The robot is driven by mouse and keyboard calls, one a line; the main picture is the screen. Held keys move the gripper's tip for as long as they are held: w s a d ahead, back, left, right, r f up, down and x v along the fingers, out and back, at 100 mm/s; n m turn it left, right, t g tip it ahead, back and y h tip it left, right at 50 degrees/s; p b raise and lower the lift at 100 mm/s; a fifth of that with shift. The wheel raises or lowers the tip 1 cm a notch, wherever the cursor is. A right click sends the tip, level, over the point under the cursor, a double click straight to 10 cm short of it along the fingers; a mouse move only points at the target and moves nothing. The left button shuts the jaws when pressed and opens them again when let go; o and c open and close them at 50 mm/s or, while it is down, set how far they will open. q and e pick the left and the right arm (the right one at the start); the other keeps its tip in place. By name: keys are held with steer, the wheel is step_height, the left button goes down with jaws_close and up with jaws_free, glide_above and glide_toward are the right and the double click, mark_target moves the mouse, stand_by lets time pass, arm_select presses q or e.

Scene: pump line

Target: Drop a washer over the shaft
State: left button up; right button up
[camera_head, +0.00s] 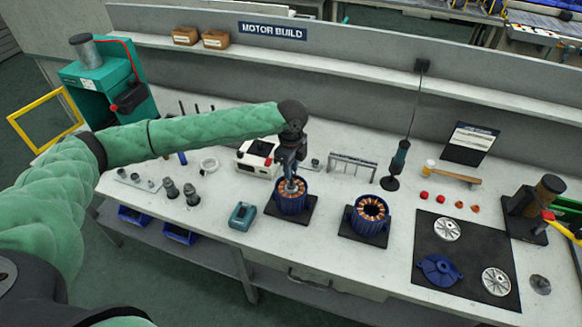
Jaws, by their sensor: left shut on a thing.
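My left gripper (291,181) points down over the left blue motor housing (291,206), with its fingertips at or just above the housing's open top. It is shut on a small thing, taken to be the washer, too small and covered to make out. The housing stands upright on a dark square base and has a ring of copper windings inside. The shaft is hidden or too small to tell from the fingertips. My right gripper is not in view.
A second blue housing (370,214) stands to the right. A teal device (242,216) lies to the left, and a white box (257,158) stands behind. A dark mat (452,285) with metal discs and a blue cover is at the right. The front bench edge is clear.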

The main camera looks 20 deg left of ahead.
arm_select(q)
steer(key=shift+f, duration=1.1)
steer(key=o, duration=1.1)
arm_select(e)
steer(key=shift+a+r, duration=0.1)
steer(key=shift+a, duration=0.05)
arm_select(q)
steer(key=shift+r, duration=0.15)
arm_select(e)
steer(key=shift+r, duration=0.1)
